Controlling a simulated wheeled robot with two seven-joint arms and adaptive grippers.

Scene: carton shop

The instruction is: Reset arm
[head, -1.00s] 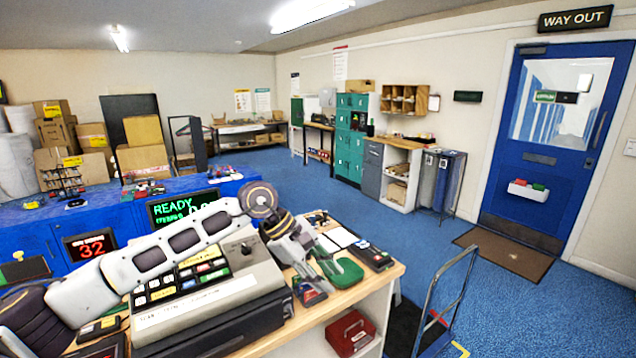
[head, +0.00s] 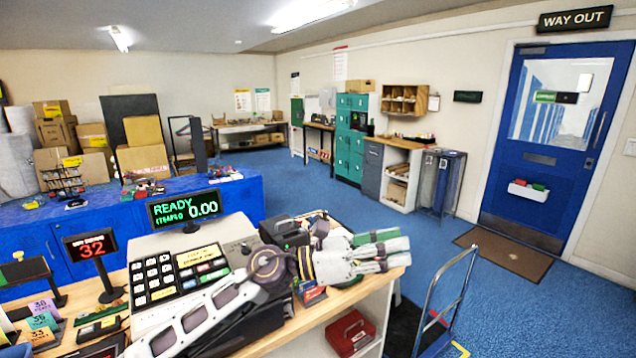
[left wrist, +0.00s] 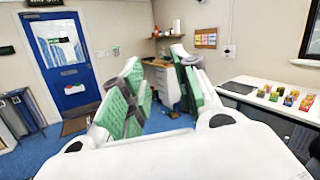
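My left arm reaches across the counter from the bottom of the head view, in front of the cash register (head: 170,268). My left gripper (head: 398,252) points right, at the counter's right end. In the left wrist view its two green-padded fingers (left wrist: 158,92) stand well apart with nothing between them, so it is open and empty. The gripper and forearm hide part of the register's front and the things on the right of the counter. My right gripper is not in view.
The wooden counter (head: 350,297) holds a lit READY display (head: 185,208), a red number display (head: 90,245) and numbered tags (head: 42,320). A red box (head: 350,332) sits on the shelf below. A hand trolley (head: 445,300) stands right of the counter. Blue floor beyond is open.

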